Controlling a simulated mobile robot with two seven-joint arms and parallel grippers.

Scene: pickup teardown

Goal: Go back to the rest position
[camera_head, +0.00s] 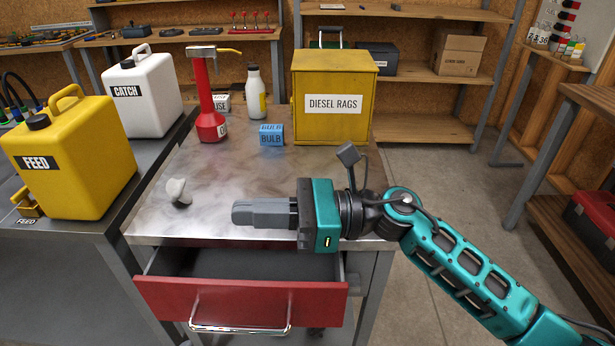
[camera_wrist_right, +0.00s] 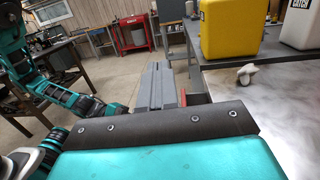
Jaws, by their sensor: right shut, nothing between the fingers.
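My right gripper (camera_head: 236,213) reaches in from the right in the head view, over the front part of the metal-topped workbench (camera_head: 215,165). Its grey fingers are together and empty, pointing left. The same gripper (camera_wrist_right: 158,88) shows from behind in the right wrist view, with its fingers closed. A small white wing-shaped piece (camera_head: 178,191) lies on the bench to the left of the fingertips, apart from them. My left gripper does not show in the head view. Teal links of my other arm show at the left of the right wrist view.
An open red drawer (camera_head: 240,303) juts out below the gripper. Behind stand a yellow diesel rags box (camera_head: 333,82), a blue bulb box (camera_head: 271,135), a white bottle (camera_head: 256,93) and a red pump (camera_head: 207,100). Yellow feed (camera_head: 75,160) and white catch (camera_head: 145,92) jugs stand left.

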